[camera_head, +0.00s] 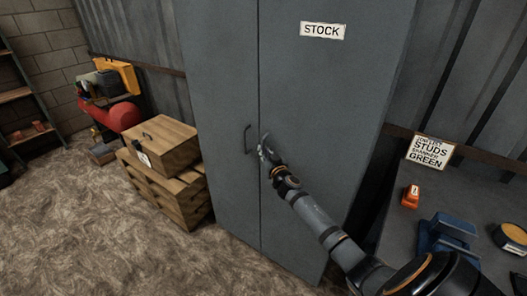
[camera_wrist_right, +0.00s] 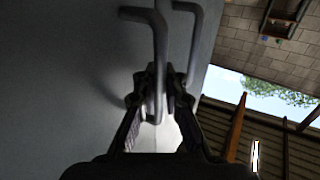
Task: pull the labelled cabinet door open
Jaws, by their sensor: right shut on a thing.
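A tall grey cabinet has two doors, and the right door (camera_head: 305,120) carries a white label reading STOCK (camera_head: 322,30). The doors look about flush at the centre seam in the head view. My right gripper (camera_head: 265,151) is at the right door's handle, beside the seam. In the right wrist view, my right gripper's fingers (camera_wrist_right: 164,95) are closed around a grey bar handle (camera_wrist_right: 160,45). The left door's handle (camera_head: 247,139) is free, just left of the gripper. The gripper hides most of the right handle in the head view. My left gripper is out of view.
A wooden box (camera_head: 160,143) stands on a crate left of the cabinet, with a red machine (camera_head: 120,115) behind. At right, a bench (camera_head: 397,225) holds an orange block, a blue item and a lettered sign (camera_head: 430,151). The floor (camera_head: 90,230) at front left is clear.

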